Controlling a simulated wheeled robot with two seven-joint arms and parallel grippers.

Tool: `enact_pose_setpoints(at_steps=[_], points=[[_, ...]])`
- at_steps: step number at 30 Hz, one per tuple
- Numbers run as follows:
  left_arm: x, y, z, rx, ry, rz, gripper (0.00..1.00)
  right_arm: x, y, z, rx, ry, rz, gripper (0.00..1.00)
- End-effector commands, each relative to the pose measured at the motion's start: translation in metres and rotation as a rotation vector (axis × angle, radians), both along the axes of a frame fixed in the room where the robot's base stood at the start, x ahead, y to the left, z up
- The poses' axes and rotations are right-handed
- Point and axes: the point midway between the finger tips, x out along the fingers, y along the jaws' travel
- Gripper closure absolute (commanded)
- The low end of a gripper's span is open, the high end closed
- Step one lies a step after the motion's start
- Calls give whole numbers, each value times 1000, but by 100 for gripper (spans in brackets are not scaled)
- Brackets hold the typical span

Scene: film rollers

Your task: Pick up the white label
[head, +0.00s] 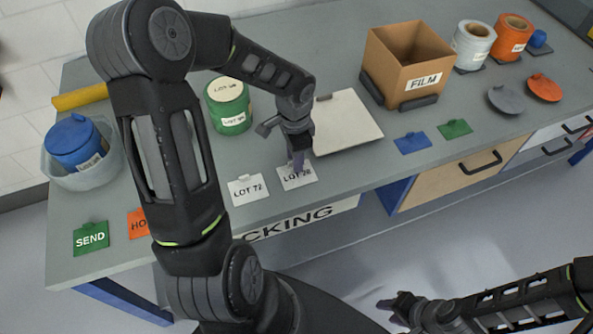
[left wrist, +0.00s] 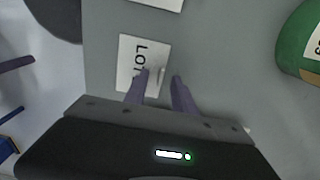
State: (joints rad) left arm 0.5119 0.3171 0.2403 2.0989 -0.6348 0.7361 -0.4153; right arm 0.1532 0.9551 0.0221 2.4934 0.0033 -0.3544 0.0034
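Two white labels lie near the front edge of the table. One reads LOT 72 (head: 248,189); the other, just right of it, starts with LOT (head: 297,177), its number hard to read. My left gripper (head: 298,163) points down over the right-hand label. In the left wrist view this label (left wrist: 130,62) lies ahead of the fingers, with a small upright tab. My left gripper (left wrist: 160,82) is open, its fingers apart on either side of the tab, with no clear contact. My right gripper (head: 392,306) is low at the bottom right, off the table; its opening is unclear.
A white board (head: 346,122) lies right of my left gripper. A cardboard FILM box (head: 408,62), blue (head: 412,143) and green (head: 455,129) tags are to the right. A SEND tag (head: 91,238) lies left.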

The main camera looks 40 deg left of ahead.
Motion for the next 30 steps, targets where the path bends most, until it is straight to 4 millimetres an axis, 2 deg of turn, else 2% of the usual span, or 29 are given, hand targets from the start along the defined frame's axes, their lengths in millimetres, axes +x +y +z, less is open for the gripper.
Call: enact_pose_setpoints(at_steps=[13,24,30], points=[[0,0,1,1,-1,0,69,0,0,0,0,0,0,64],[0,0,1,1,-1,0,99,0,0,0,0,0,0,64],[0,0,1,0,-1,0,100,0,0,0,0,0,0,64]])
